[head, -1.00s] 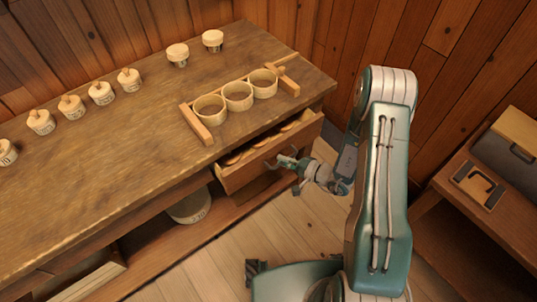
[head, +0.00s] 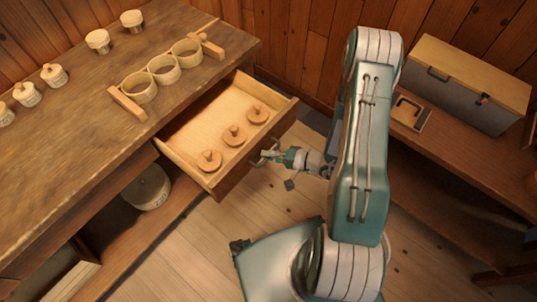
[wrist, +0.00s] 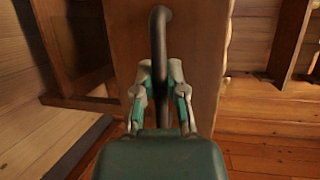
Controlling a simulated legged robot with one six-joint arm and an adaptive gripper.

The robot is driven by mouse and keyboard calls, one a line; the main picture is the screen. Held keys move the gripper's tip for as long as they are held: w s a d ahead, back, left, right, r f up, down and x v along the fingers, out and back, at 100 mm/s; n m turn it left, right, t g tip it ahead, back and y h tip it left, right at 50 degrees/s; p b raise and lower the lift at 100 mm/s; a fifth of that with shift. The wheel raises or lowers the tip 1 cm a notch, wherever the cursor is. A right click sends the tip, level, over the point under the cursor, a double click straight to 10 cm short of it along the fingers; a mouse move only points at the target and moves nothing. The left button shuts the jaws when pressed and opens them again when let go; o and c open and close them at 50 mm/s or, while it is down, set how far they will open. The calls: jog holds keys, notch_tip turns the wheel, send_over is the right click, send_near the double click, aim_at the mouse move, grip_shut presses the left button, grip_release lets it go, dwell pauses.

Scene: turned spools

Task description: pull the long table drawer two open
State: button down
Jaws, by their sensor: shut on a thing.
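The long table (head: 60,165) has a drawer (head: 183,138) pulled well out, with its inside in plain view. Three round wooden lids with knobs (head: 234,135) lie in it in a row. My gripper (head: 268,156) is at the middle of the drawer front. In the wrist view my gripper (wrist: 160,85) is shut on the dark curved drawer handle (wrist: 158,35), which runs between its fingers. The drawer front (wrist: 195,50) fills the middle of that view. I cannot tell which number the drawer bears.
A holder with three wooden rings (head: 163,69) stands on the table above the drawer, with several lidded pots (head: 98,41) around. A large pot (head: 147,188) sits on the lower shelf. A bench with a chest (head: 465,85) is at the right. The floor (head: 170,255) before the table is clear.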

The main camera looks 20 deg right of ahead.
jog(key=shift+s+f, duration=0.1)
jog(key=shift+f, duration=0.05)
jog(key=c, duration=0.7)
grip_release()
jog(key=shift+d, duration=0.2)
jog(key=v, duration=1.1)
jog(key=shift+s+d, duration=0.2)
jog(key=shift+d, duration=0.15)
